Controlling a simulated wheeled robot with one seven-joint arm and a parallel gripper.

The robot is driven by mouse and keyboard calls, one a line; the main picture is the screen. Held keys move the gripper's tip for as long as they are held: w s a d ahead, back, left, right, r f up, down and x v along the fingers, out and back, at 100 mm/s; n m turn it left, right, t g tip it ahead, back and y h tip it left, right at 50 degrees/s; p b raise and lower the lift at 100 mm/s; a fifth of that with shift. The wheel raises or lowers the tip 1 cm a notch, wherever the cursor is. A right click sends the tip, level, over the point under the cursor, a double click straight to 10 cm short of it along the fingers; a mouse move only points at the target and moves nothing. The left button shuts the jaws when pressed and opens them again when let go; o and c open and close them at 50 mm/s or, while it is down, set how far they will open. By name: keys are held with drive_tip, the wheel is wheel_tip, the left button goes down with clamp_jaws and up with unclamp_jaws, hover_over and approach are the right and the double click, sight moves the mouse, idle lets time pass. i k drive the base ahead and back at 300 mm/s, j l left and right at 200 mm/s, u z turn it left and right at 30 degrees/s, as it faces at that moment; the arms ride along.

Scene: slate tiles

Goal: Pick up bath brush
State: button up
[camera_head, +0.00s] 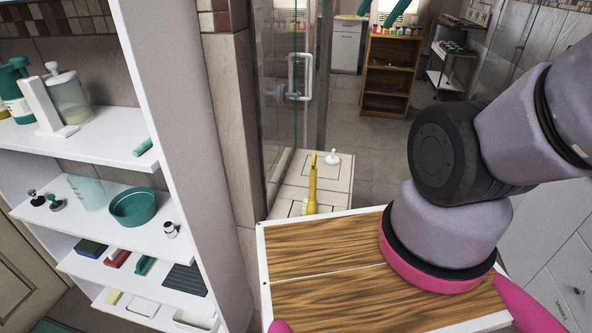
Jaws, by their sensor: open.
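A yellow long-handled thing (311,187), which looks like the bath brush, is on the pale tiled ledge (338,190) beyond the wooden board. Its narrow end is farther away and its wider end nearer. I cannot tell whether it stands or lies. Part of my arm shows at the right, over the board and right of the yellow thing. I cannot make out my gripper fingers in this view. Pink parts at the bottom edge are cut off and unclear.
A small white object (332,158) is near the yellow thing. A wooden board (330,257) with white edging fills the near middle. White shelves (90,139) with several bath items stand left. A glass door (281,130) is behind. A wooden bookcase (388,75) stands far back on open floor.

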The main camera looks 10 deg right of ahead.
sight(310, 205)
drive_tip(key=k+j, duration=0.35)
drive_tip(key=j, duration=0.2)
drive_tip(key=k+j+z, duration=0.15)
drive_tip(key=k+j, duration=0.25)
drive_tip(key=j, duration=0.15)
drive_tip(key=k+j, duration=0.4)
drive_tip(key=i+j, duration=0.25)
drive_tip(key=i+z, duration=0.05)
